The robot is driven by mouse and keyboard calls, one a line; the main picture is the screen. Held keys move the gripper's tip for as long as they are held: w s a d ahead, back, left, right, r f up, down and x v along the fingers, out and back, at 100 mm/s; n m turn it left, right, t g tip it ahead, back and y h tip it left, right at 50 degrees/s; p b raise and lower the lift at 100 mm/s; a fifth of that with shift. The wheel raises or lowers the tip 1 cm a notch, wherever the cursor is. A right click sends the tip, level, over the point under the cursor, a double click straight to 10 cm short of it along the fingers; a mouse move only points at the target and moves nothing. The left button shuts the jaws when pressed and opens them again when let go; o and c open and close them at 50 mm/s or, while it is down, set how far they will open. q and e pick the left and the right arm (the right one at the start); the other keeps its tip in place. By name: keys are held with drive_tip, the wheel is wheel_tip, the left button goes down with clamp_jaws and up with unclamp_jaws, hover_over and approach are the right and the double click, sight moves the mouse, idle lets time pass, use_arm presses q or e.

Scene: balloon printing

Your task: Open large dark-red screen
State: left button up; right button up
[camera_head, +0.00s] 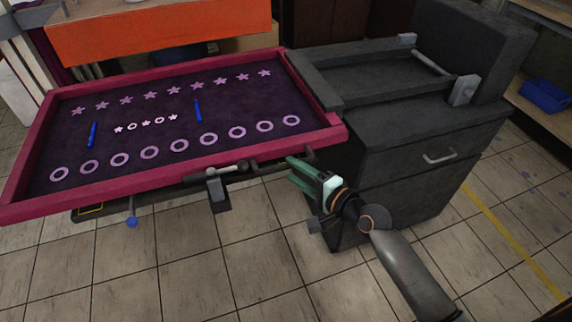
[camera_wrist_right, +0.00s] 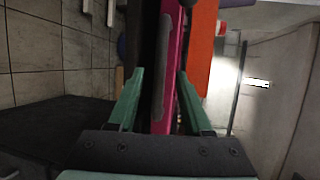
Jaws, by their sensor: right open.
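The large screen has a dark-red frame (camera_head: 100,190) around a dark purple mesh printed with stars, rings and two blue strips. It lies flat at the left of the head view. A dark bar (camera_head: 270,167) runs below its front edge. My right gripper (camera_head: 295,168) is open near the bar's right end, below the screen's front right corner. In the right wrist view, a grey bar (camera_wrist_right: 160,75) and the dark-red frame (camera_wrist_right: 173,95) show between the open fingers of my right gripper (camera_wrist_right: 160,72). Contact cannot be told. My left gripper is out of view.
A dark grey cabinet (camera_head: 405,185) with drawers and a raised frame (camera_head: 325,92) on top stands right of the screen. An orange panel (camera_head: 160,28) is behind. A blue-knobbed lever (camera_head: 132,221) hangs below the screen. The tiled floor in front is clear.

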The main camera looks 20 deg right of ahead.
sight(286, 166)
drive_tip(key=shift+x, duration=1.85)
clamp_jaws()
drive_tip(key=shift+f, duration=0.1)
